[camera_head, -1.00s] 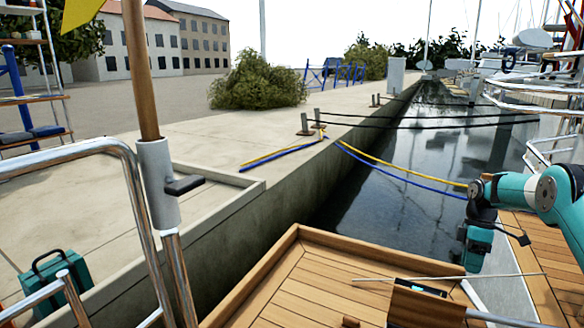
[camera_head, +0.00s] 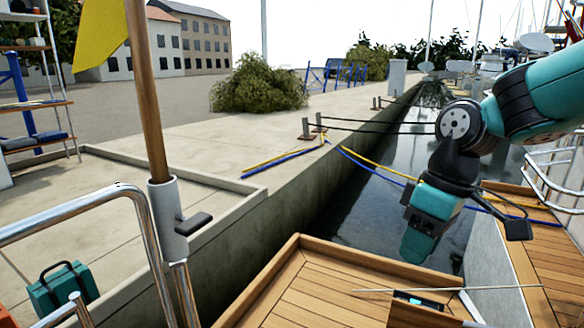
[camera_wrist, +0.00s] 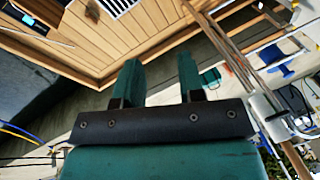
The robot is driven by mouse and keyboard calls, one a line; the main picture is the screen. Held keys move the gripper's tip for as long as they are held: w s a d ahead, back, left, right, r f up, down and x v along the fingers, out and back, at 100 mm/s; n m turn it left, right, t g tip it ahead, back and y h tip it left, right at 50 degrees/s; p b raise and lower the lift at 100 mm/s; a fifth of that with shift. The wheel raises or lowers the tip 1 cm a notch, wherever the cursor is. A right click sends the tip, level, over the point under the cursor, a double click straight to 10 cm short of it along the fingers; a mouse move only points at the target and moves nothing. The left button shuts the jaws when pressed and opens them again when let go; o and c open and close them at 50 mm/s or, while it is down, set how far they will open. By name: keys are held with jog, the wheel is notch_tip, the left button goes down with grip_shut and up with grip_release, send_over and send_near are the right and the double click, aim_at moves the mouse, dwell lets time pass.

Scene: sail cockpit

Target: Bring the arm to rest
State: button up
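My arm (camera_head: 540,95), teal and black, reaches in from the upper right of the head view. It is bent, with the wrist hanging down over the water and deck edge. My gripper (camera_head: 416,250) points downward above the wooden deck (camera_head: 305,295). In the wrist view my gripper (camera_wrist: 158,75) shows two teal fingers standing apart with a clear gap. Nothing is held between them. Behind the gap, planks and the quay show some way off.
A wooden flagpole (camera_head: 146,100) and a steel rail (camera_head: 135,200) stand at the left. Mooring ropes (camera_head: 375,167) cross the water (camera_head: 350,210). A thin rod (camera_head: 480,288) lies at the lower right. A teal case (camera_head: 62,290) stands at lower left. Air around my gripper looks free.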

jog(key=s+a+r+m+y+p, duration=0.1)
jog(key=s+a, duration=0.1)
jog(key=s, duration=0.6)
jog(key=s+a+r+m+p, duration=0.1)
jog(key=s+a+r, duration=0.1)
jog(key=s, duration=0.7)
notch_tip(320, 180, up, 37)
jog(key=p, duration=3.8)
jog(key=shift+w+r+t, duration=0.2)
jog(key=shift+w+t, duration=0.1)
jog(key=shift+t, duration=0.1)
